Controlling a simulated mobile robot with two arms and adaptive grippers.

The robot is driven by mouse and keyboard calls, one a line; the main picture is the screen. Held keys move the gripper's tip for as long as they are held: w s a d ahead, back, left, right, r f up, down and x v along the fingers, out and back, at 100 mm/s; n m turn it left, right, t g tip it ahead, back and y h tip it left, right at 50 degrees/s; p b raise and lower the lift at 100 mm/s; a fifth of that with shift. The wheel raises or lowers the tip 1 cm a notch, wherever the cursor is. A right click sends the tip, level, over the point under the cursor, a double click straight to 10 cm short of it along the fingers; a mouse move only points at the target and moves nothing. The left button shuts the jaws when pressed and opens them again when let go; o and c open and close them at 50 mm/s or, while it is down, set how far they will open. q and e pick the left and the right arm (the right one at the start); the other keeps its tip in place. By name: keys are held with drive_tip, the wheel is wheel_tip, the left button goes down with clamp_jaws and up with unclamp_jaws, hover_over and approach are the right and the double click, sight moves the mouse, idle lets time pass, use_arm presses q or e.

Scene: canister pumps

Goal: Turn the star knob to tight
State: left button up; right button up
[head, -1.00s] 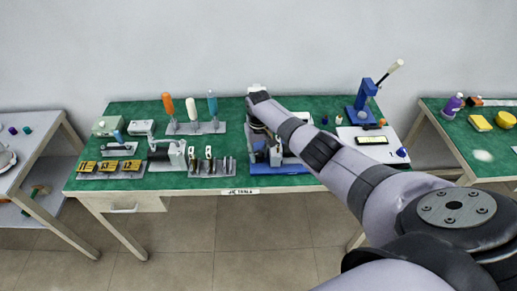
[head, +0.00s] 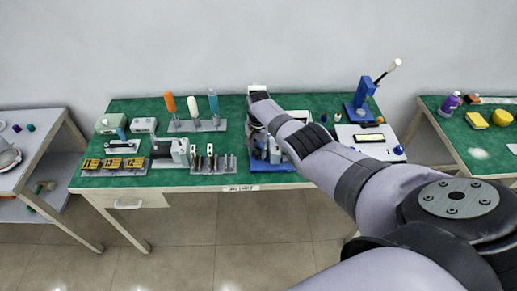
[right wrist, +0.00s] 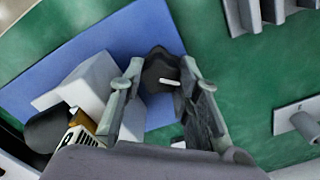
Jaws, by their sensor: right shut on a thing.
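A black star knob (right wrist: 160,72) with a small white mark shows in the right wrist view, between my right fingers. My right gripper (right wrist: 158,84) is shut on it. The knob is over a blue base plate (right wrist: 150,28), with a pale grey block (right wrist: 85,83) beside it. In the head view my right arm reaches over the blue base plate (head: 290,166) at the middle of the green table, and hides the knob and most of the gripper. I cannot read any tight marking. My left gripper is not in view.
A grey slotted holder (head: 213,166) stands just left of the blue plate. A rack with orange, white and blue handles (head: 197,125) is behind it. A blue lever press (head: 362,103) and white tray (head: 372,147) are at the right. Green mat is bare between the items.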

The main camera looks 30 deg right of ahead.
sight(259, 151)
drive_tip(key=m, duration=0.3)
drive_tip(key=shift+r+m, duration=0.1)
drive_tip(key=shift+m, duration=0.3)
drive_tip(key=shift+w+d+m, duration=0.1)
drive_tip(key=shift+m, duration=2.1)
drive_tip(key=shift+p, duration=0.3)
drive_tip(key=o, duration=1.2)
drive_tip(key=shift+c, duration=0.2)
wheel_tip(259, 151, up, 12)
